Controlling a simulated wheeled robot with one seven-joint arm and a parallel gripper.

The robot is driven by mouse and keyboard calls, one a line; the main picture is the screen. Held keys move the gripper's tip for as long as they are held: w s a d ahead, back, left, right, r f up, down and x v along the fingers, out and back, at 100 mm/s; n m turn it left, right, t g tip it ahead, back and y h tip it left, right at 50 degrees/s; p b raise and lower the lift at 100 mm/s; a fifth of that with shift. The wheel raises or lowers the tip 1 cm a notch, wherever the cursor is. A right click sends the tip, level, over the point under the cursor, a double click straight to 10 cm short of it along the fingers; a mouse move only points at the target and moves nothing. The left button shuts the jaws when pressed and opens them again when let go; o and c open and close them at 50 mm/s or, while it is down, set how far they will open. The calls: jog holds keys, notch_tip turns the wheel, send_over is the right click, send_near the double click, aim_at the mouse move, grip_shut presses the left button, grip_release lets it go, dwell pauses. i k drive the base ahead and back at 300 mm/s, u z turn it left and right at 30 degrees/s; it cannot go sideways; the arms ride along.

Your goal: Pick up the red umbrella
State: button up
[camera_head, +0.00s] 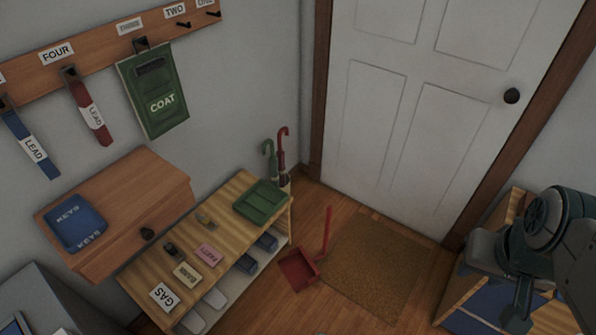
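The red umbrella (282,146) stands upright in the corner by the door, behind the far end of the low shelf. Its hooked handle and upper part show; its lower part is hidden by the shelf. A green umbrella (269,160) stands close on its left. My arm, dark and grey, shows at the right edge, well away from the umbrella. A slim dark part at its lower end may be my gripper (521,299); its fingers cannot be made out, nor whether they are open or shut.
The low wooden shelf (139,272) holds a green tray (260,202) and labelled cards. A red dustpan (298,270) with an upright handle lies on the floor beside the brown doormat (367,268). The white door (420,110) is closed. A wooden unit (452,300) stands lower right.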

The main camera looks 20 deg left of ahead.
aim_at(281, 154)
jog(key=i, duration=1.05)
jog(key=u, duration=1.55)
jog(key=k, duration=0.65)
jog(key=z, duration=0.5)
jog(key=i, duration=1.5)
jog(key=u, duration=0.8)
